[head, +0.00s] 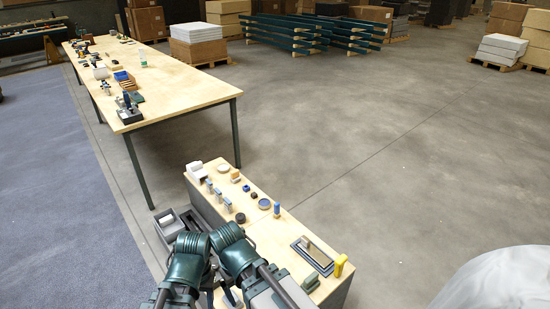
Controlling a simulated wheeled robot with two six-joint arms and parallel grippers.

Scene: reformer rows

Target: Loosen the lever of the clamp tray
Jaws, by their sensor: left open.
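I cannot single out the clamp tray or its lever for sure. My left gripper (222,294) is low in the head view, beside the near end of the low cabinet, partly hidden by my green arm links. It is open, and I see nothing held in it. My right gripper cannot be made out behind the arm links.
The low wood-topped cabinet (262,238) carries several small blocks and discs, a flat dark tray with a light handle (317,256) and a yellow piece (340,265). A grey bin (169,224) stands at its left.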

